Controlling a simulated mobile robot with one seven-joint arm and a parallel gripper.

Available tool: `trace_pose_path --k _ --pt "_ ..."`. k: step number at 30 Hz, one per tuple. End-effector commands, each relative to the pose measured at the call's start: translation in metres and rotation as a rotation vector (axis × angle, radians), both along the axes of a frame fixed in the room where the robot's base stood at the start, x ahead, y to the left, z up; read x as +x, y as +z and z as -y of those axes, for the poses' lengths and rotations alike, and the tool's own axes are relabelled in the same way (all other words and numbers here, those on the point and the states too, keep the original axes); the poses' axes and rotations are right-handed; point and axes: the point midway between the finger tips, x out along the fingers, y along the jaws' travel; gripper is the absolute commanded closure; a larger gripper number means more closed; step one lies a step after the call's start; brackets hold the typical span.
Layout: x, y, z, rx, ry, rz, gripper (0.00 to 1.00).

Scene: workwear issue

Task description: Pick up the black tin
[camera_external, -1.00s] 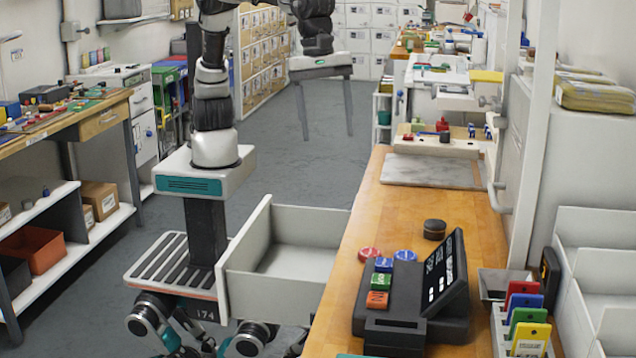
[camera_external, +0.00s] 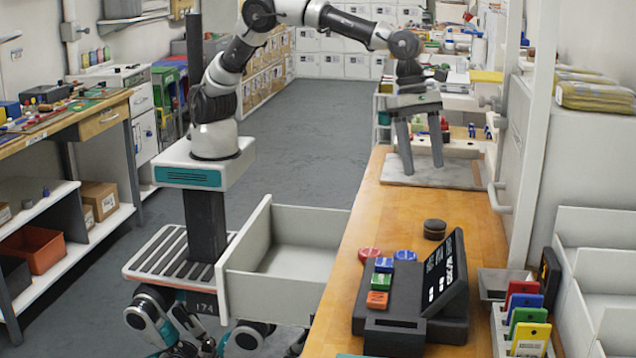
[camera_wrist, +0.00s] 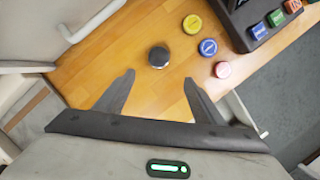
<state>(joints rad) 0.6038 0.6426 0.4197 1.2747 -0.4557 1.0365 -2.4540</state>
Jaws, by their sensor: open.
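The black tin (camera_external: 434,229) is a small, dark round tin standing on the wooden counter (camera_external: 372,222), behind the dark till. It also shows in the wrist view (camera_wrist: 158,56), just beyond the gap between my fingertips. My gripper (camera_external: 422,169) hangs above the counter with its fingers pointing down.
Red (camera_external: 369,255) and blue (camera_external: 405,256) tins stand close to the black one; a yellow tin (camera_wrist: 192,24) shows in the wrist view. The dark till (camera_external: 410,300) stands in front. A grey board (camera_external: 432,172) lies farther back. An open drawer (camera_external: 290,262) juts left.

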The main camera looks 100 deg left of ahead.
Motion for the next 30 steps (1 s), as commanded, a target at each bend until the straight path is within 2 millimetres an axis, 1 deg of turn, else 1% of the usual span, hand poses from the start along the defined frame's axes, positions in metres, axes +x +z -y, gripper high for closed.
trace_pose_path --k 1,3,6,10,13,19,25,27,30 --pt "0.002 -0.015 0.002 0.002 0.000 -0.003 0.37" --pt "0.005 -0.029 0.006 0.001 0.000 -0.003 0.37" --pt "0.010 -0.050 0.010 0.002 0.000 -0.003 0.37" --pt "0.015 -0.072 0.015 0.001 0.000 -0.002 0.37" --pt "0.018 -0.083 0.018 0.000 0.000 0.000 0.37" --pt "0.021 -0.095 0.020 0.001 0.000 -0.001 0.37" --pt "0.033 -0.123 0.026 0.001 0.000 -0.001 0.37" --pt "0.034 -0.131 0.028 0.000 0.000 -0.001 0.37" --pt "0.035 -0.137 0.030 0.001 0.000 -0.001 0.37"
